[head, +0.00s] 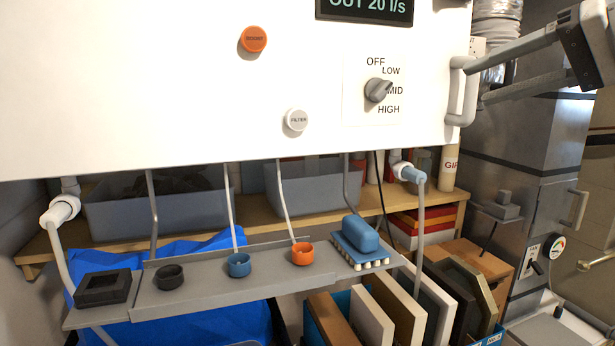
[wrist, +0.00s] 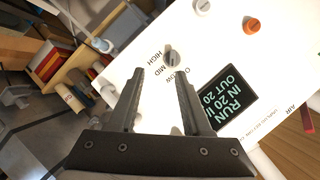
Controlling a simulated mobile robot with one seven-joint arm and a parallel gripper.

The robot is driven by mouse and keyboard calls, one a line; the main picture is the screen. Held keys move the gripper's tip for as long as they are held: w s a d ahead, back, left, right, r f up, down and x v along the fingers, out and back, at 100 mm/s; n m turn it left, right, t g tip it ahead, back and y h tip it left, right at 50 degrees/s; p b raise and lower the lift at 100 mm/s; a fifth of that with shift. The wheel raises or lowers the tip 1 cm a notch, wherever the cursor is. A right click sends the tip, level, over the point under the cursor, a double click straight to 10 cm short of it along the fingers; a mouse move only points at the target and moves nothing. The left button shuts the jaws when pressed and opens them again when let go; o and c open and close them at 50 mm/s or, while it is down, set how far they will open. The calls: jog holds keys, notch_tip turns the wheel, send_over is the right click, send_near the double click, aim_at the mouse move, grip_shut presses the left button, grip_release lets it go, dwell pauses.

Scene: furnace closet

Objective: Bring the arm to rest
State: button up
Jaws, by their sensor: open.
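My gripper (head: 475,82) is at the upper right of the head view, its two fingers pointing left beside the white panel's right edge. In the wrist view my gripper (wrist: 160,74) is open, with nothing between the fingers. Its fingers point at the white panel (head: 150,80), near the grey dial (head: 378,90). The dial's pointer appears turned toward MID. Whether the fingertips touch the panel or its side handle (head: 456,95) is unclear.
An orange button (head: 254,39) and a white FILTER button (head: 296,120) are on the panel. Below, a grey shelf (head: 210,293) holds small cups and a blue brush (head: 360,235). Panels (head: 372,322) stand upright below right. A metal cabinet (head: 508,150) is at right.

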jog(key=s+a+f+n+g+h, duration=0.1)
jog(key=s+a+f+g+h, duration=0.1)
jog(key=f, duration=1)
jog(key=s+a+f+n+g+h, duration=0.1)
jog(key=s+a+f+g+h, duration=0.1)
jog(key=s+f, duration=0.5)
jog(key=s+a+f+n+g+h, duration=0.1)
jog(key=s+a+f+h, duration=0.2)
jog(key=f, duration=1.3)
jog(key=shift+s+a+f+g+h, duration=0.35)
jog(key=shift+s+a, duration=0.35)
jog(key=shift+a, duration=0.75)
